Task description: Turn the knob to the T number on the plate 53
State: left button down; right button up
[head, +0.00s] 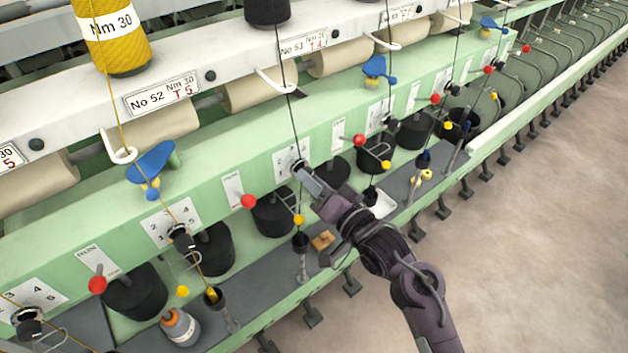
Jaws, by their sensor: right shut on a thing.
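The plate No 53 (303,44) is white and sits on the upper white rail. Its red T number is small and looks like 4. Below it, on the green rail, is a white dial plate (281,168) with numbers, partly hidden by my gripper. The knob (297,163) on this dial is dark and mostly covered by the fingers. My right gripper (303,174) reaches in from the lower right and is shut on the knob. I cannot read where the knob points. My left gripper is not in view.
A red-ball lever (249,201) stands left of the dial and another red-ball lever (359,141) right of it. Blue guides (152,163), thin threads and black cans (272,214) line the machine. A plate No 52 (161,95) is further left. Open floor (530,220) lies at right.

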jog(key=shift+m, duration=1.1)
jog(key=o, duration=1)
jog(key=b+v, duration=0.3)
jog(key=v, duration=0.5)
jog(key=shift+w, duration=0.1)
